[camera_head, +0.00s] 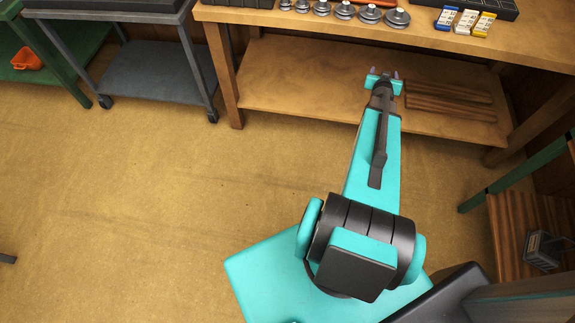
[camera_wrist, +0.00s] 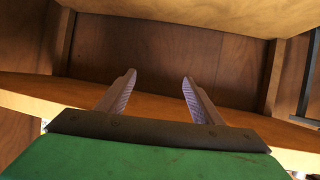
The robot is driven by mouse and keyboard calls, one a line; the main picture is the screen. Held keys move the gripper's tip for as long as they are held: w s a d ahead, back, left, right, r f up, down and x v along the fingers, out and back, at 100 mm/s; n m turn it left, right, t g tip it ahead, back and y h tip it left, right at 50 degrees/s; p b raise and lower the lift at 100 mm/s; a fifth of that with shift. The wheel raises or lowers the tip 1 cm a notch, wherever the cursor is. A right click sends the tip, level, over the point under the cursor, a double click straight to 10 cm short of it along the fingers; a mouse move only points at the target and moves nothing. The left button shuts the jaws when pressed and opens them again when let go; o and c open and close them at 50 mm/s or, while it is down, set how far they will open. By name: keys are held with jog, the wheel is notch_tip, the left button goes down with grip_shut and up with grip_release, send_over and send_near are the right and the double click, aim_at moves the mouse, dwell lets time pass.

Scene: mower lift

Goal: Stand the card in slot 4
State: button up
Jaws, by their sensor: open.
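No card or numbered slot can be made out for certain. Three small labelled blocks or cards, one blue (camera_head: 447,17), one white (camera_head: 466,21) and one yellow (camera_head: 484,24), lie at the back right of the workbench; their labels are too small to read. My gripper (camera_head: 384,74) is in front of the workbench, with its tips towards the bench and away from these pieces. In the wrist view my gripper (camera_wrist: 160,78) has its two ridged fingers apart with nothing between them. The wooden underside area of a bench is beyond them.
The wooden workbench (camera_head: 530,48) carries several round metal pieces (camera_head: 343,11) and a black tray (camera_head: 492,7). Its lower shelf (camera_head: 290,80) is mostly bare, with brown slats at right. A grey cart (camera_head: 150,75) stands left, a green-framed rack (camera_head: 512,175) right. Floor at left is clear.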

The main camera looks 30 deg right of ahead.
jog(key=s+a+f+n+g+y, duration=0.1)
jog(key=s+a+f+g+y, duration=0.1)
jog(key=a+f, duration=0.65)
jog(key=s+a+f+n+g+y, duration=0.1)
jog(key=s+a+f+g+y, duration=0.3)
jog(key=a, duration=0.8)
jog(key=a+f+n+g+h, duration=0.1)
jog(key=a+f, duration=0.6)
jog(key=a, duration=0.3)
jog(key=s+a+f+n+g+y, duration=0.1)
jog(key=s+a+n+g+y, duration=0.1)
jog(key=s+a, duration=0.9)
jog(key=s+a+f+n+g+y, duration=0.2)
jog(key=s+a+g, duration=0.4)
jog(key=s+a, duration=0.5)
jog(key=a+n, duration=0.1)
jog(key=a, duration=0.3)
jog(key=shift+f+n, duration=0.15)
jog(key=shift+n, duration=0.25)
jog(key=shift+c, duration=0.4)
